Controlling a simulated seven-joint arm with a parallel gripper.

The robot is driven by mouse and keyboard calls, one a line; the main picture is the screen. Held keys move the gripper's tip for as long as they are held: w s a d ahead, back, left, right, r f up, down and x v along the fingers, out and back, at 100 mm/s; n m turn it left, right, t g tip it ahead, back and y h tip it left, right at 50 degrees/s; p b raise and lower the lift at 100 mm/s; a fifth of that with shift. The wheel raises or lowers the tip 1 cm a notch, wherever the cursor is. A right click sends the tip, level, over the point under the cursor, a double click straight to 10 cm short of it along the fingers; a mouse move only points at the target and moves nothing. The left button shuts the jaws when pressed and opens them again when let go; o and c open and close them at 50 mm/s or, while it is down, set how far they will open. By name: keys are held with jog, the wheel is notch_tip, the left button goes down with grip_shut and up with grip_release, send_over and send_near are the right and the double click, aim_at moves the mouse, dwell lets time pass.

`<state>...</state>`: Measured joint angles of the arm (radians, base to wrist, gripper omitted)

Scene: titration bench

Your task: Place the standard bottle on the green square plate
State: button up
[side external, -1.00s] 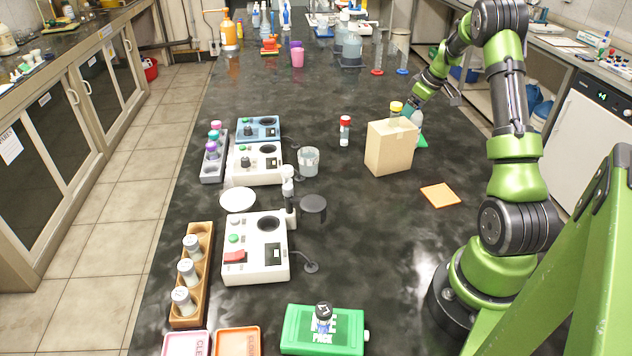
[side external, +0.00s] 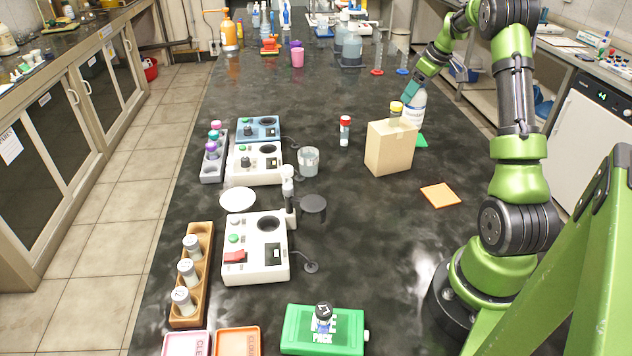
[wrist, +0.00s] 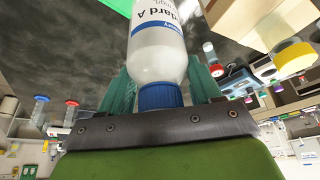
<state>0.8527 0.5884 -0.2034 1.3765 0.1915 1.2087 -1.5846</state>
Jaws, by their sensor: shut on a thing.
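The standard bottle (side external: 415,107) is white with a blue cap and a label reading "Standard A" in the wrist view (wrist: 160,48). My gripper (side external: 411,90) is shut on its cap end; the teal fingers flank the blue cap in the wrist view (wrist: 160,92). The bottle looks roughly upright in the side view. The green square plate (side external: 421,141) shows at the bottle's foot, partly hidden behind the cardboard box; its edge also shows at the top of the wrist view (wrist: 117,6). I cannot tell whether the bottle touches it.
A red-capped vial (side external: 345,131) is to the left. An orange square plate (side external: 440,195) lies nearer.

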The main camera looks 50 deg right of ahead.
aim_at(417, 105)
jog(key=r, duration=0.2)
jog(key=shift+d+r, duration=0.2)
jog(key=shift+r, duration=0.2)
jog(key=shift+d+f, duration=0.65)
jog(key=shift+f, duration=0.85)
jog(key=shift+d+f, duration=0.65)
jog(key=shift+f, duration=0.8)
jog(key=shift+d+f, duration=0.65)
jog(key=shift+f, duration=0.85)
jog(key=shift+f, duration=0.15)
jog(key=o, duration=1.4)
jog(key=shift+o, duration=0.2)
